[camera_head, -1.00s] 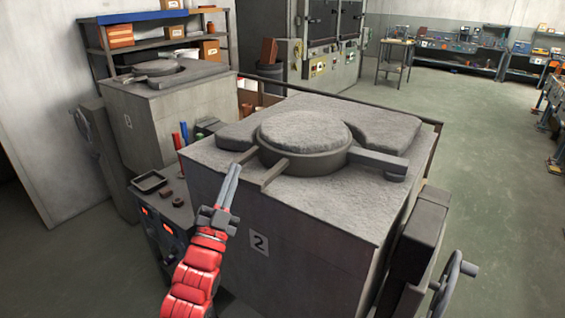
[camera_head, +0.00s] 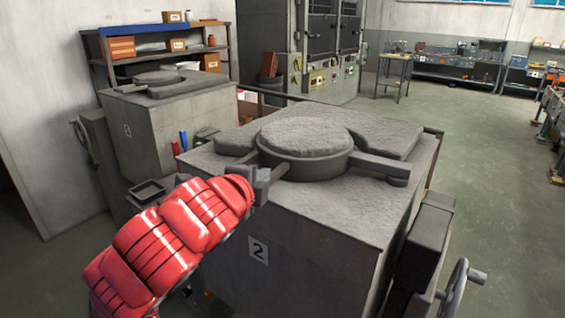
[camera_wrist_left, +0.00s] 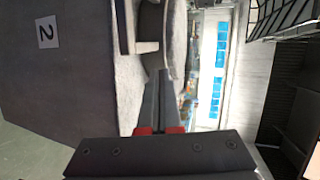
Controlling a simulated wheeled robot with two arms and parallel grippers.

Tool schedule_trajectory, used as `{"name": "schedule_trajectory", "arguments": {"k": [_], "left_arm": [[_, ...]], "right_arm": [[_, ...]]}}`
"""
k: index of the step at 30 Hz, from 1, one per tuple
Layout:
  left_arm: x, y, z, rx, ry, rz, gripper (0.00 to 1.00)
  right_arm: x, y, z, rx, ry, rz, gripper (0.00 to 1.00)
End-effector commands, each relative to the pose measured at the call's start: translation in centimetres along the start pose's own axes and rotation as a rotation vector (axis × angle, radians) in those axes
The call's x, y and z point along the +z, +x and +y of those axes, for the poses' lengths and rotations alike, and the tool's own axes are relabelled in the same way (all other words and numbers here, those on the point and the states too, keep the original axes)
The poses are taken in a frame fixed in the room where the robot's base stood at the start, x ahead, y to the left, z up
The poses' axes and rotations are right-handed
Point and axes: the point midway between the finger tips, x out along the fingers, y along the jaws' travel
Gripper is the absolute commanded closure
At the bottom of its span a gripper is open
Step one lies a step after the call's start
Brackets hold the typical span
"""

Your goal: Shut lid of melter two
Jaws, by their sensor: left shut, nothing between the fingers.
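Melter two (camera_head: 300,220) is a grey block marked 2, with a rough grey top. Its round lid (camera_head: 305,135) lies flat in the middle of that top, with a dark rim and a bar at its right. My left gripper (camera_head: 262,182) is at the lid's front left side, partly hidden by my red arm. In the left wrist view its fingers (camera_wrist_left: 165,78) are together and empty, close to the curved rim (camera_wrist_left: 152,35). I cannot tell whether they touch it. My right gripper is out of view.
Melter one (camera_head: 165,125) stands behind at the left, before a shelf with boxes (camera_head: 122,47). A handwheel (camera_head: 458,285) sticks out at melter two's right. A small tray (camera_head: 147,191) sits at the left. The floor at the right (camera_head: 490,200) is clear.

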Motion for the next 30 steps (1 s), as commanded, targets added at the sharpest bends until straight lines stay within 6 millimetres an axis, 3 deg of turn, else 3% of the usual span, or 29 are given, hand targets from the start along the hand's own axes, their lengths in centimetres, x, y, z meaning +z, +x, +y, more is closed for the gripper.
{"name": "schedule_trajectory", "arguments": {"k": [11, 19, 24, 30], "left_arm": [[-0.2, 2.2, -0.4, 0.009, 0.0, 0.006, 1.0], [-0.1, 4.8, -0.6, 0.011, -0.001, 0.002, 1.0], [-0.1, 8.4, -0.1, 0.012, -0.002, 0.0, 1.0], [-0.1, 11.5, -0.8, 0.008, 0.0, -0.001, 1.0]], "right_arm": [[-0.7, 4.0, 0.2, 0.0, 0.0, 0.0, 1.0], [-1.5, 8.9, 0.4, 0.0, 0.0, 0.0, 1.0], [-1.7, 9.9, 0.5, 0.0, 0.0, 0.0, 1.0], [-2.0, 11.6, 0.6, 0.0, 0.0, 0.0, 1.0]]}}
